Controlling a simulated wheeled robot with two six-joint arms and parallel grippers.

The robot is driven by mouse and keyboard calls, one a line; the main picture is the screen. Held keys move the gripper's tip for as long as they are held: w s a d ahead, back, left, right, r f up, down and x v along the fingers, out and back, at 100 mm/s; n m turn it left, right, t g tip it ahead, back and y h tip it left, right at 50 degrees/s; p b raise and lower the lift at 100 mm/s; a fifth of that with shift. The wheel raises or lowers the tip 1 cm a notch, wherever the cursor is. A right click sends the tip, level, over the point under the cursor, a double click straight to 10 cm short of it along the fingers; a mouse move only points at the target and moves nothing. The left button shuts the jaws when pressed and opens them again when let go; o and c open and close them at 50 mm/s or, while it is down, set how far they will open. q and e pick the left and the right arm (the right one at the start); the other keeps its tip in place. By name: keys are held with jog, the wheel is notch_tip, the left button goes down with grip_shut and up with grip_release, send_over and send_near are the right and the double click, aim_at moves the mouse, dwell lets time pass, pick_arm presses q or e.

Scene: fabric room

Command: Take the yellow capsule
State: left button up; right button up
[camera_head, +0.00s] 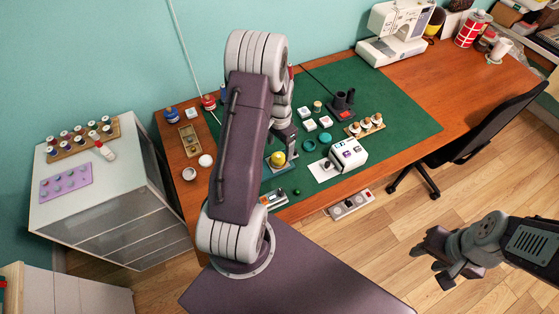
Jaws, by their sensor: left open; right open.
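The yellow capsule (278,158) is a small round yellow thing on the desk, on a small blue-grey base. My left gripper (285,147) points down just above and behind the capsule. It is open, and my own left arm hides part of it. I cannot tell whether its fingers touch the capsule. My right gripper (446,264) is open and empty over the wooden floor at the right, far from the capsule.
A green mat (400,121) covers much of the wooden desk (431,96). A white box with buttons (347,154) and a teal ring (308,146) lie right of the capsule. A sewing machine (397,27) stands behind. A black chair (480,133) is at the right.

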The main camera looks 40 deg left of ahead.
aim_at(279, 156)
pick_arm(q)
jog(key=f, duration=0.6)
jog(key=shift+w+a+f, duration=0.1)
jog(key=shift+a, duration=0.15)
jog(key=c, duration=1.4)
jog(key=shift+r, duration=0.7)
notch_tip(279, 156, up, 3)
jog(key=shift+f, duration=0.15)
jog(key=w+d+r, duration=0.3)
jog(key=d+r, duration=0.4)
jog(key=d, duration=0.4)
jog(key=shift+d, duration=0.15)
